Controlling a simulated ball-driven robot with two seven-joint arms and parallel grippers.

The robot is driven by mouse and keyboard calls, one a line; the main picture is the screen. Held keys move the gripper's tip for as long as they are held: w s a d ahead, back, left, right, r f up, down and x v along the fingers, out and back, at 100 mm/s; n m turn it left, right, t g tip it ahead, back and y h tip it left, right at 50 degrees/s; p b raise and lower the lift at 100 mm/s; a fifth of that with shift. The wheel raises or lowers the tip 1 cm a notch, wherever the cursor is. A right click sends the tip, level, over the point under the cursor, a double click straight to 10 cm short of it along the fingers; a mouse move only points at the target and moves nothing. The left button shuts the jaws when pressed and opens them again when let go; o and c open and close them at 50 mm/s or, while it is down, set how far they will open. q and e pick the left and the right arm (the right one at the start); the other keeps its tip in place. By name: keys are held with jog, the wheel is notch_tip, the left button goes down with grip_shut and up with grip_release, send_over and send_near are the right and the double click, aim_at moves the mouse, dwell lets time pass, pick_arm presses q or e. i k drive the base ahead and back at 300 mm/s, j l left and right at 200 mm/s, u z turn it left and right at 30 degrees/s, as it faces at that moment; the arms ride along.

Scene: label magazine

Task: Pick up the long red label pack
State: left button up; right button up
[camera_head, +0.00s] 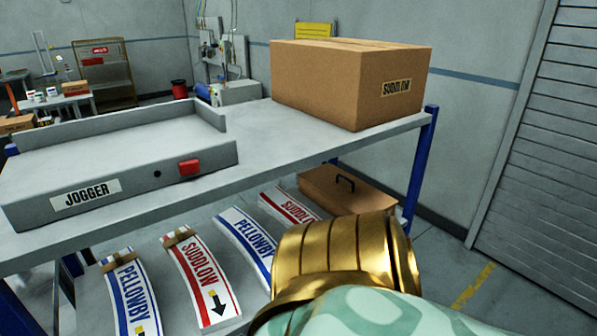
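Two red-printed SUDDLOW label packs lie on the lower shelf. One red pack (200,280) has a tan band near its far end and a black arrow at its near end. The other red pack (289,207) is farther right, with its near part hidden behind my arm, so I cannot compare their full lengths. Blue PELLOWBY packs lie beside them, one banded at left (131,299) and one between the reds (246,240). My gold and pale-green arm covers the lower right. Neither gripper's fingertips show.
The upper shelf (262,147) overhangs the packs and holds the grey JOGGER tray (140,181) and a cardboard SUDDLOW box (330,80). A brown case (345,197) with a black handle sits behind my arm. A blue post (421,165) stands at right, with open floor beyond.

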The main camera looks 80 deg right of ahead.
aim_at(287, 210)
jog(key=z, duration=2.4)
